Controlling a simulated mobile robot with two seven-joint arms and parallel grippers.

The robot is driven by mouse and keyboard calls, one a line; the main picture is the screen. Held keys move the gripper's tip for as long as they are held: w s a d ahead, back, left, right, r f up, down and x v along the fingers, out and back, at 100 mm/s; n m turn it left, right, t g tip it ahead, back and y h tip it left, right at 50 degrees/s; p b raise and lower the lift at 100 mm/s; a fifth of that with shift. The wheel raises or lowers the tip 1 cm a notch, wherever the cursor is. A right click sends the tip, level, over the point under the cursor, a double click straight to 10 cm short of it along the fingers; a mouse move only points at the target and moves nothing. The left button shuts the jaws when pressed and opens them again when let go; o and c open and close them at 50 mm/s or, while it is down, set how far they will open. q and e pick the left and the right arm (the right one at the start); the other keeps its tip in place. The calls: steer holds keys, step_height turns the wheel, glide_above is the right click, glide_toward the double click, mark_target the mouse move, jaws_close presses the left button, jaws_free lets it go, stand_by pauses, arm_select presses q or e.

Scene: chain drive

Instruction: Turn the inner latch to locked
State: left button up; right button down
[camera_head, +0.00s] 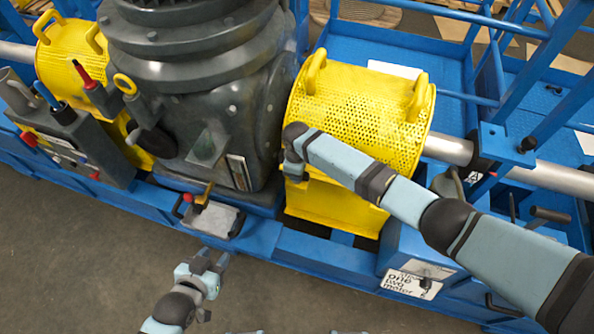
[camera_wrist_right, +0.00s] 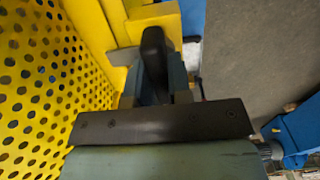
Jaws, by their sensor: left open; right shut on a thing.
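My right gripper (camera_wrist_right: 158,75) is at the inner side of the yellow perforated guard (camera_head: 360,115), at its lower left in the head view. It is shut on a dark upright piece (camera_wrist_right: 153,45), seemingly the inner latch, which stands between the fingers in the right wrist view. In the head view my right wrist and hand cover the latch, so its angle cannot be read there. My left gripper (camera_head: 207,263) is open and empty, over the floor in front of the blue frame.
A labelled blue box (camera_head: 415,265) lies under my right arm.

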steer(key=c, duration=1)
jaws_free()
steer(key=shift+c, duration=0.2)
steer(key=shift+r, duration=0.2)
step_height(320, 180, up, 14)
steer(key=shift+f, duration=0.2)
steer(key=s+d+f+m+t+y, duration=0.2)
steer(key=s+f+m+t+y, duration=0.3)
steer(key=s+f, duration=0.65)
steer(key=s+d+r+m+t+h, duration=0.1)
steer(key=s+d+m+t, duration=0.5)
steer(key=s+d, duration=0.9)
steer(key=d+r, duration=0.1)
steer(key=d, duration=0.1)
steer(key=shift+s+d+r+m+h+p, duration=0.3)
steer(key=shift+s+h+p, duration=0.05)
steer(key=shift+h, duration=0.05)
